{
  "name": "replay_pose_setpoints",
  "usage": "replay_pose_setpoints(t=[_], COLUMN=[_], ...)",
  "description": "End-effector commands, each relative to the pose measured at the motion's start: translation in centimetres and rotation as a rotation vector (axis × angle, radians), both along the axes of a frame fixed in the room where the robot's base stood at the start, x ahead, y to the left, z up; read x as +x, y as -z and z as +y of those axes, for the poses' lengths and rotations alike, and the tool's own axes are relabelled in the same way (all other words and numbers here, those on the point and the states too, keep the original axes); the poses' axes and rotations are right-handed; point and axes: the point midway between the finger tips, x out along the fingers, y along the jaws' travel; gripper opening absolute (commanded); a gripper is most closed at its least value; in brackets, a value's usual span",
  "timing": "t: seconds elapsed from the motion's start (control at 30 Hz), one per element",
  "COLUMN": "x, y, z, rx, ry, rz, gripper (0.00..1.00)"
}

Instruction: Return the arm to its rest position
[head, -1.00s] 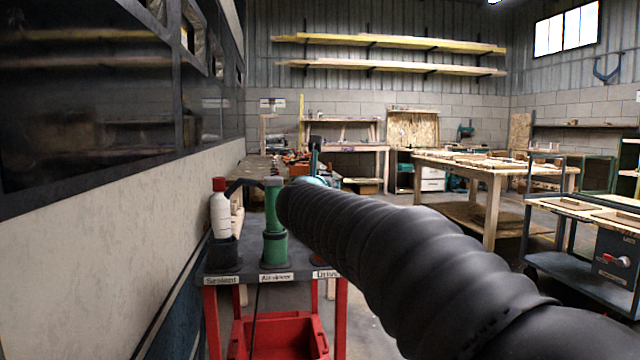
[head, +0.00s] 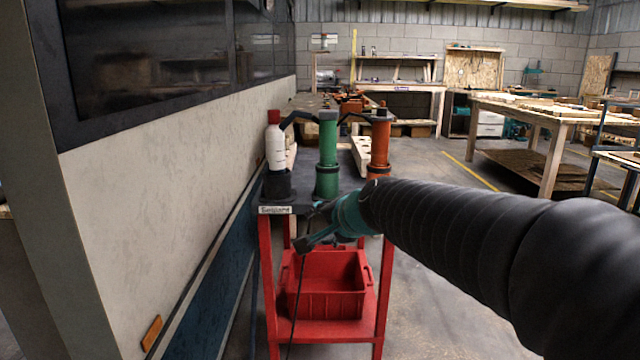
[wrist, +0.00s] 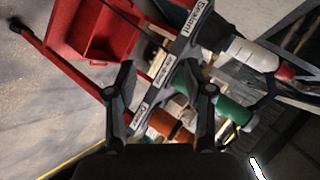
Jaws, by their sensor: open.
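My arm, in a black ribbed sleeve, reaches in from the right of the head view. My gripper (head: 312,226) has a teal body and dark fingers. It appears in front of the top edge of a red cart (head: 265,270). In the wrist view, the two fingers of my gripper (wrist: 157,70) stand apart with nothing held between them. Beyond them are the cart's label strip and the upright tools. The gripper looks clear of the tools, but its exact gap to the cart edge cannot be told.
On the cart stand a white red-capped bottle (head: 275,148), a green tool (head: 327,155) and an orange tool (head: 380,145). A red bin (head: 325,303) sits on its lower shelf. A pale wall panel (head: 180,210) is at left. Open floor (head: 450,290) and a wooden workbench (head: 550,115) are right.

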Motion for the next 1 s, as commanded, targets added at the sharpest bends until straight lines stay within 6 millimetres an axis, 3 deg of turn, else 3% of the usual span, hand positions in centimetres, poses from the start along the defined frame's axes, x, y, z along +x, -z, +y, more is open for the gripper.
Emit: replay_pose_setpoints(t=[0.03, 0.17, 0.3, 0.4, 0.5, 0.7, 1.0], x=[-2.7, -9.5, -16.9, -21.9, -25.7, -28.4, -28.6], y=[1.7, 6.1, 10.1, 12.4, 13.7, 13.3, 12.3], z=[-0.8, -3.4, -7.2, -10.3, -12.8, -14.6, -15.0], rx=[-0.116, -0.402, -0.651, -0.79, -0.873, -0.915, -0.917], ry=[-0.083, -0.301, -0.493, -0.584, -0.599, -0.534, -0.494], rz=[0.021, 0.089, 0.178, 0.245, 0.291, 0.258, 0.232], gripper=[0.52, 0.52, 0.52, 0.52, 0.52, 0.52, 0.52])
